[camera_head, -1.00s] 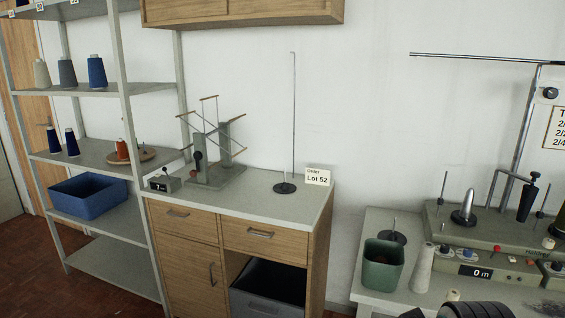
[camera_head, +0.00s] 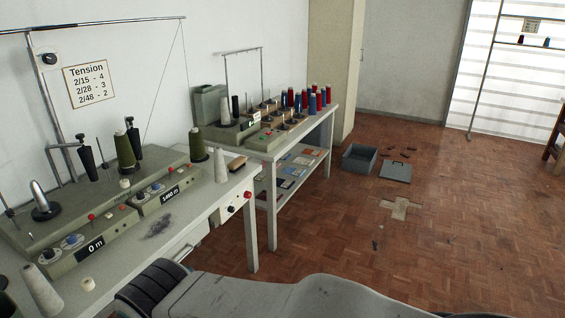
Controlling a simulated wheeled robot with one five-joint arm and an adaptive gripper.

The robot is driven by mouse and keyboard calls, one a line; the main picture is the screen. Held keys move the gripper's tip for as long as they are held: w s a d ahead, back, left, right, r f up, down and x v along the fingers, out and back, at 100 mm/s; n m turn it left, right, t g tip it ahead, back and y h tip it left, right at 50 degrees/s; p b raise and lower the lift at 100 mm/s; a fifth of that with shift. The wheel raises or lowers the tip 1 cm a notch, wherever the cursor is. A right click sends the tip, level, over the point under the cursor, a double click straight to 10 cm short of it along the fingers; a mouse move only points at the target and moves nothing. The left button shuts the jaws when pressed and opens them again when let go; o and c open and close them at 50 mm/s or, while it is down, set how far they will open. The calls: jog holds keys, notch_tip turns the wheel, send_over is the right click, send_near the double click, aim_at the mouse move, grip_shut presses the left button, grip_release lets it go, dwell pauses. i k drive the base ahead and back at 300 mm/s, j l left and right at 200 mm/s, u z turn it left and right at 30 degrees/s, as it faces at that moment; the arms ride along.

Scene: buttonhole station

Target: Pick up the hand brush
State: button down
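A small brown-topped object with a dark underside, which looks like the hand brush (camera_head: 237,163), lies near the right end of the near grey worktable (camera_head: 200,203). It is just right of a white cone. It is small in the view, so its details are hard to tell. Part of my own arm fills the bottom of the view. My gripper is not in view.
Green and white cones and the winding machine (camera_head: 115,208) crowd the near table. A second table (camera_head: 325,122) behind holds several red and blue spools. A grey crate (camera_head: 359,158), a lid (camera_head: 395,171) and debris lie on the parquet. The right floor is mostly clear.

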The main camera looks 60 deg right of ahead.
aim_at(237, 164)
jog(key=z, duration=1.65)
